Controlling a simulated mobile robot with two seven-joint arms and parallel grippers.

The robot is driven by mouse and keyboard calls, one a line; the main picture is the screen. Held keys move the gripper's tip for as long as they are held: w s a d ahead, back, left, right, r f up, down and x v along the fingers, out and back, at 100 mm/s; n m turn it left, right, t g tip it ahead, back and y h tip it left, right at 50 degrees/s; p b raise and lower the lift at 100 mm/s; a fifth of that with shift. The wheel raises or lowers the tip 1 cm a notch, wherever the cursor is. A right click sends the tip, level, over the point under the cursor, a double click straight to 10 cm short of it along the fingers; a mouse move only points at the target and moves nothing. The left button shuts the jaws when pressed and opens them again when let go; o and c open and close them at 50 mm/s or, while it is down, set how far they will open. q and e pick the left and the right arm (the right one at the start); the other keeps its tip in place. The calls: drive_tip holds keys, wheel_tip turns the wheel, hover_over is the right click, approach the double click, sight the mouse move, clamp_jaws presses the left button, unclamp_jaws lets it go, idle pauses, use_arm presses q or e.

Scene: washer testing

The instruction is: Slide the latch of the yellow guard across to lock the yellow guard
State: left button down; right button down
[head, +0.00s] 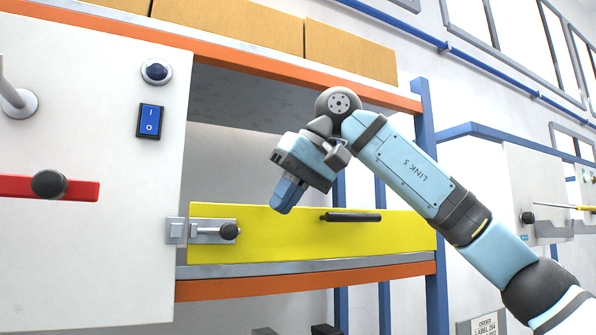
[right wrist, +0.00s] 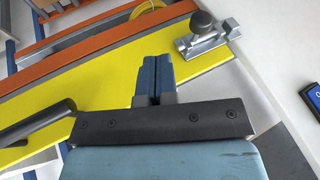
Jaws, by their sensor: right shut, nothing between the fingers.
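The yellow guard (head: 300,235) is a long bar across the front of the shelf opening, with a black handle (head: 352,217). Its latch (head: 215,231) is a silver bolt with a dark round knob at the guard's left end, next to a silver catch plate (head: 175,231) on the white panel's edge. In the right wrist view the latch (right wrist: 207,37) is at the upper right and the guard (right wrist: 60,107) runs diagonally. My right gripper (head: 281,207) is shut and empty, up and right of the latch knob; its blue fingers (right wrist: 154,80) touch nothing visible. My left gripper is not in view.
The white panel (head: 90,240) at left carries a blue switch (head: 149,120), a dark button (head: 156,71) and a red bar (head: 75,188) with a black knob. Orange rails (head: 300,283) border the opening. A blue post (head: 428,180) stands at right.

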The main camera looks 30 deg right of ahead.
sight(223, 226)
drive_tip(key=a, duration=0.1)
drive_tip(key=a+f, duration=0.1)
drive_tip(key=a+f+p, duration=0.1)
drive_tip(key=a, duration=0.1)
drive_tip(key=shift+w+f, duration=0.25)
drive_tip(key=shift+w, duration=0.05)
drive_tip(key=shift+a+f, duration=0.15)
drive_tip(key=shift+a, duration=0.3)
drive_tip(key=a+p, duration=0.1)
drive_tip(key=a, duration=0.2)
drive_tip(key=shift+s+a, duration=0.1)
drive_tip(key=shift+a, duration=0.25)
drive_tip(key=shift+d, duration=0.15)
drive_tip(key=shift+s, duration=0.1)
